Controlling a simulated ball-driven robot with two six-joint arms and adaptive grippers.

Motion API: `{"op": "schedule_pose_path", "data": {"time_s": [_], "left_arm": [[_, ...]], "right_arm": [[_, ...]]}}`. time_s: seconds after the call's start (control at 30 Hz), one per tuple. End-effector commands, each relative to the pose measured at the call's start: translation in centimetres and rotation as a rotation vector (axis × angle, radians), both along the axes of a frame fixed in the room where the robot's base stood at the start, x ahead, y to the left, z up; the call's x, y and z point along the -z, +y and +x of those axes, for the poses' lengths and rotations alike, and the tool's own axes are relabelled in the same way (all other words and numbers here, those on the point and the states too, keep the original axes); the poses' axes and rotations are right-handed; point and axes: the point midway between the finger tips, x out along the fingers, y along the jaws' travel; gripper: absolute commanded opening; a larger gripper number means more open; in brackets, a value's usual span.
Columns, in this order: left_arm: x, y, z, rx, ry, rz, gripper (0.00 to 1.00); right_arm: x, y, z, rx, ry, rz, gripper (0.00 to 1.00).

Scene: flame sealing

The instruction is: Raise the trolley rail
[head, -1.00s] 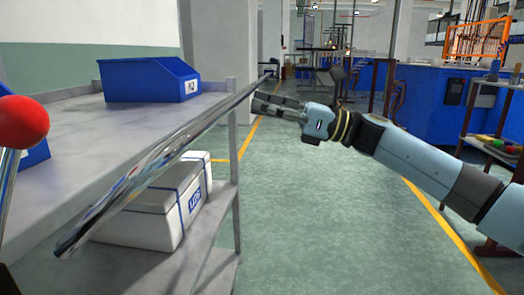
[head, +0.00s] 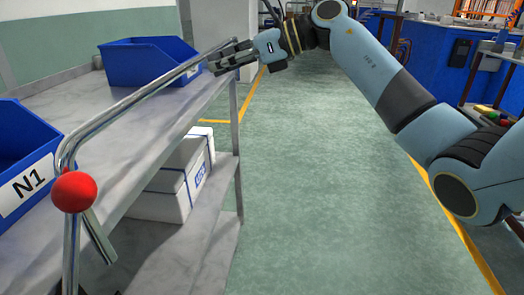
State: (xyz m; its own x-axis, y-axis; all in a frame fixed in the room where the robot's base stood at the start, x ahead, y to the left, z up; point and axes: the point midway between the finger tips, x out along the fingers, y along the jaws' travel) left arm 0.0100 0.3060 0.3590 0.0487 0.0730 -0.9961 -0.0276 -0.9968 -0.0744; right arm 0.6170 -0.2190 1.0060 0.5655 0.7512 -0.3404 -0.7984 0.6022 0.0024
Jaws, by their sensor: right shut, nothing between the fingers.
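The trolley rail (head: 139,96) is a shiny metal bar. It runs from a bend at the near left, across the view of the trolley's top shelf, to its far end by the large blue bin. A metal post with a red ball knob (head: 74,192) stands below the near bend. My right gripper (head: 215,65) is shut and empty. Its dark fingers point left and lie at the rail's far end, close under or against it; I cannot tell if they touch. My left gripper is out of view.
The trolley's top shelf (head: 120,125) holds a blue bin (head: 150,60) at the back and a blue bin marked N1 (head: 22,160) at the near left. A white box (head: 172,190) sits on the lower shelf. The green floor to the right is clear.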

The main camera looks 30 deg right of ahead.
Motion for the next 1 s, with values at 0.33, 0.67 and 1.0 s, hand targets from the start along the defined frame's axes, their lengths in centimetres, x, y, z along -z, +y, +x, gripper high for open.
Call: {"op": "schedule_pose_path", "data": {"time_s": [0.33,0.67,1.0], "left_arm": [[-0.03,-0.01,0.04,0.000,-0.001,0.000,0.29],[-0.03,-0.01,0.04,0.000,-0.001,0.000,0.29],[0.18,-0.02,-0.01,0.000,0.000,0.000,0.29]], "right_arm": [[-0.31,0.71,0.55,0.000,-0.001,0.000,0.00],[-0.32,0.71,0.56,0.000,-0.002,-0.001,0.00],[-0.11,0.37,0.50,0.001,-0.001,-0.002,0.00]]}}
